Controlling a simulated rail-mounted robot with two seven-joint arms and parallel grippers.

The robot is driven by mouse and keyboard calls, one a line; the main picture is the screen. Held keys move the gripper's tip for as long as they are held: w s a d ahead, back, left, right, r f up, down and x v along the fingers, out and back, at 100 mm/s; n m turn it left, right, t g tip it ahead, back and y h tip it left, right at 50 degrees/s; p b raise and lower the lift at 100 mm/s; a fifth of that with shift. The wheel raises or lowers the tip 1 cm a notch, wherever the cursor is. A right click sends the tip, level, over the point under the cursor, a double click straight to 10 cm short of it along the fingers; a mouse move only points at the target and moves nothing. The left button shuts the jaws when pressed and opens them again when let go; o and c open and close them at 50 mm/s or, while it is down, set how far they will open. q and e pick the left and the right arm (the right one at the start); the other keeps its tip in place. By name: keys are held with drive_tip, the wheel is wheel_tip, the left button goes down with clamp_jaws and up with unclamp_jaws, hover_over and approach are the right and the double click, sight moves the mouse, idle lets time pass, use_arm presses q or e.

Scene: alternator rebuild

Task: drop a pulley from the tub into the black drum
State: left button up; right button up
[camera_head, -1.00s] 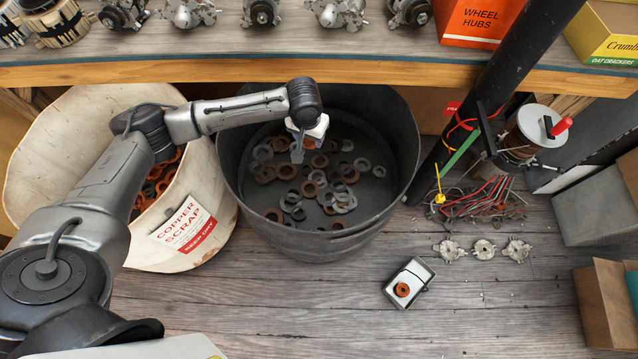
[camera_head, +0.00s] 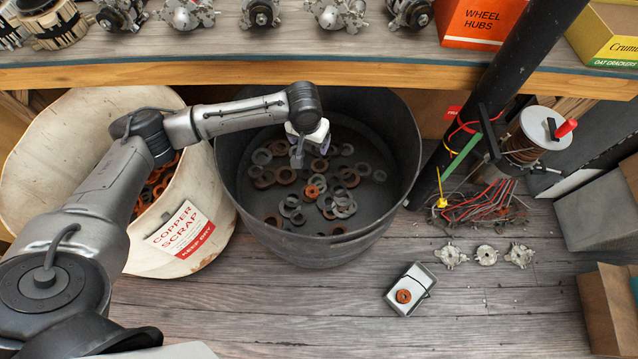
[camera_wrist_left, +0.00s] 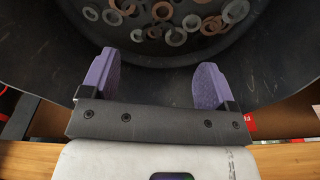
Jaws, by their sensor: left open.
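The black drum (camera_head: 229,171) stands below the shelf and holds many grey and rust-brown rings; its dark wall also shows in the wrist view (camera_wrist_left: 265,85). A bright orange ring-shaped pulley (camera_head: 318,178) is inside the drum, among or just above the other rings. My left gripper (camera_head: 298,158) is above the drum's opening, open and empty. In the left wrist view its two purple fingers (camera_wrist_left: 152,80) are spread wide with nothing between them. The white tub (camera_head: 45,180) labelled copper scrap, left of the drum, holds orange and dark rings (camera_head: 152,192). My right gripper is not in view.
A shelf (camera_head: 350,72) with metal parts and boxes runs above the drum. A black post (camera_head: 470,125) and a wire spool (camera_head: 528,140) stand to the right. A small white box (camera_head: 418,272) with an orange ring lies on open floor.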

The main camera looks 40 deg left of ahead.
use_arm(q)
drive_tip(key=shift+r, duration=0.1)
wheel_tip(320, 180, up, 14)
drive_tip(key=s+p, duration=0.1)
drive_tip(key=p, duration=0.6)
drive_tip(key=shift+s+d+f, duration=0.2)
drive_tip(key=shift+s+d, duration=0.05)
drive_tip(key=shift+s, duration=0.05)
